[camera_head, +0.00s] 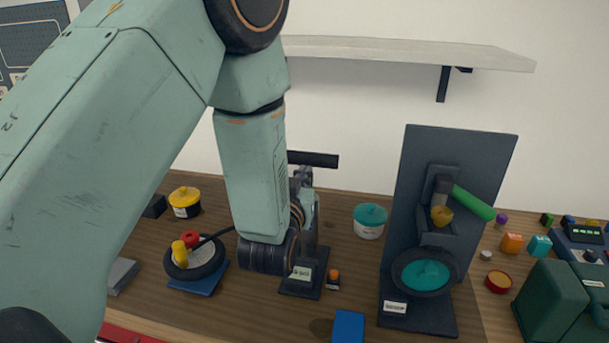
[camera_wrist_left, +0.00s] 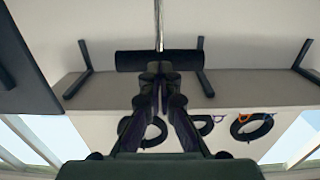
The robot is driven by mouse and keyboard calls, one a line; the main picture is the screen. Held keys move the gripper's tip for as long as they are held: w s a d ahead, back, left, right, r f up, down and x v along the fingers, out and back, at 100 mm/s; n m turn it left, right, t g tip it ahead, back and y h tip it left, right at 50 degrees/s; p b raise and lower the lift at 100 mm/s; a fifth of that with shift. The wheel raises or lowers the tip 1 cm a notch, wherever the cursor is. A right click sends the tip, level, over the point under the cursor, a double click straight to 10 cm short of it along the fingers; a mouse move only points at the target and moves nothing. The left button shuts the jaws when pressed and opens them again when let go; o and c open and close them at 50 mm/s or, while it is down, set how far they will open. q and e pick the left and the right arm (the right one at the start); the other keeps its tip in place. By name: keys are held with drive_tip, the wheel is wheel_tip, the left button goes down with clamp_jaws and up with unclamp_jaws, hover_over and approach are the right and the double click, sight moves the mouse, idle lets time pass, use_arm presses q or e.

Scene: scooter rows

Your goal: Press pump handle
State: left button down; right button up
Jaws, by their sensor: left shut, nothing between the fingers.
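The pump handle (camera_head: 313,159) is a black horizontal bar in the head view, just right of my left forearm. In the left wrist view the handle (camera_wrist_left: 186,60) lies across the fingertips, with a thin metal rod meeting its middle. My left gripper (camera_head: 302,174) is shut and empty, its tips close at the handle's middle; I cannot tell whether they touch. The fingers also show in the left wrist view (camera_wrist_left: 159,80). The pump's dark base plate (camera_head: 313,262) stands on the bench; my wrist hides much of the pump body. My right gripper is not in view.
Left of the pump lie a tyre (camera_head: 196,262) on a blue block and a yellow-lidded tub (camera_head: 185,201). To the right are a teal-lidded tub (camera_head: 370,221) and a tall dark stand (camera_head: 455,150) with a green handle (camera_head: 472,202). A shelf (camera_head: 420,50) hangs on the wall above.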

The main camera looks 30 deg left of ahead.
use_arm(q)
drive_tip(key=b+v, duration=0.1)
drive_tip(key=v, duration=0.5)
drive_tip(key=shift+s+d+f, duration=0.2)
drive_tip(key=shift+s+f, duration=0.05)
drive_tip(key=shift+s, duration=0.1)
drive_tip(key=shift+s+r, duration=0.1)
drive_tip(key=shift+s, duration=0.1)
drive_tip(key=shift+w, duration=0.15)
idle(0.6)
idle(0.4)
